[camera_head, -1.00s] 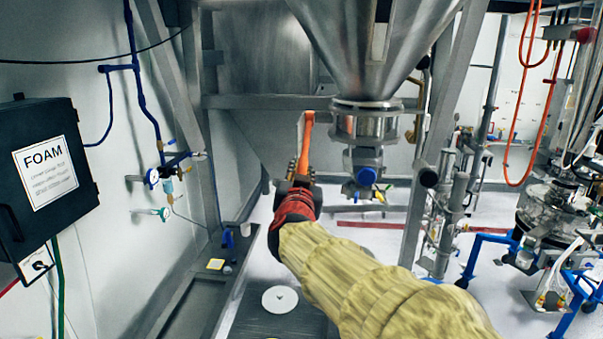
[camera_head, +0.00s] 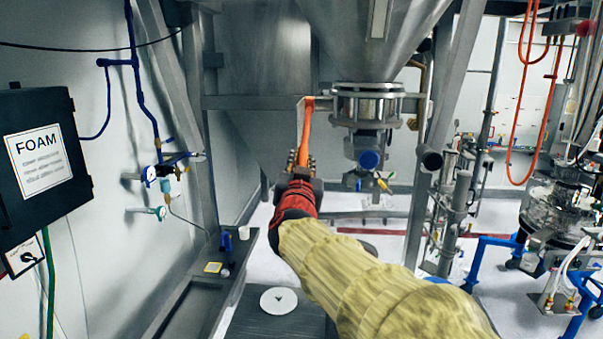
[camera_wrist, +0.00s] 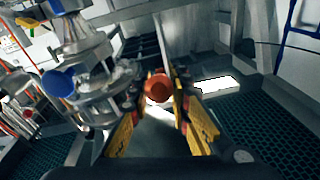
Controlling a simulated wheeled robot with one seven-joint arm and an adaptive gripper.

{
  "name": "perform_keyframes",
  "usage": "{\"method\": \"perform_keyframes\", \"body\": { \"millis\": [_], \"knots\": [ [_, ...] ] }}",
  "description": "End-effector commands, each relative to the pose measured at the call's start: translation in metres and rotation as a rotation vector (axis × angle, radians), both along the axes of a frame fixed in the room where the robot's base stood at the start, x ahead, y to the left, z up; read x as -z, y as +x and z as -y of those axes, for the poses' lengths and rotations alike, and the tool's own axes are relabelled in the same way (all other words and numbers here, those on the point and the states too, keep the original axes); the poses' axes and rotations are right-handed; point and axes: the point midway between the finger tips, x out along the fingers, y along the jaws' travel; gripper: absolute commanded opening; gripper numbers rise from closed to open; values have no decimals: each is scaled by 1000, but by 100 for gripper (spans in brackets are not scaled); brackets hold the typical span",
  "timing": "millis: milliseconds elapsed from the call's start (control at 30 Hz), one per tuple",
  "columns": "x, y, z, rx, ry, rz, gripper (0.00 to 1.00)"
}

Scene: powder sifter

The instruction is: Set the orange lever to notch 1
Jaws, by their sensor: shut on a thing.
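The orange lever (camera_head: 306,128) slants down from the left side of the valve housing (camera_head: 367,104) under the steel hopper. Its lower end meets my gripper (camera_head: 300,160) in the head view. In the wrist view, the lever's round orange end (camera_wrist: 157,87) sits between the two yellow-and-black fingers of my gripper (camera_wrist: 160,105). My gripper is shut on the lever. The notches are not readable in either view.
The steel hopper (camera_head: 375,45) hangs above the valve. A steel frame leg (camera_head: 437,150) stands to the right. A black FOAM box (camera_head: 40,155) is on the left wall. A dark bench (camera_head: 200,295) lies below left.

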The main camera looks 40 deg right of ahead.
Motion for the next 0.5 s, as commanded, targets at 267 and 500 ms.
{"method": "perform_keyframes", "body": {
  "millis": [267, 500],
  "knots": [
    [16, 3, 5, 2, -41, 35, 0],
    [24, 7, 8, 1, -74, 63, 0]
  ]
}}
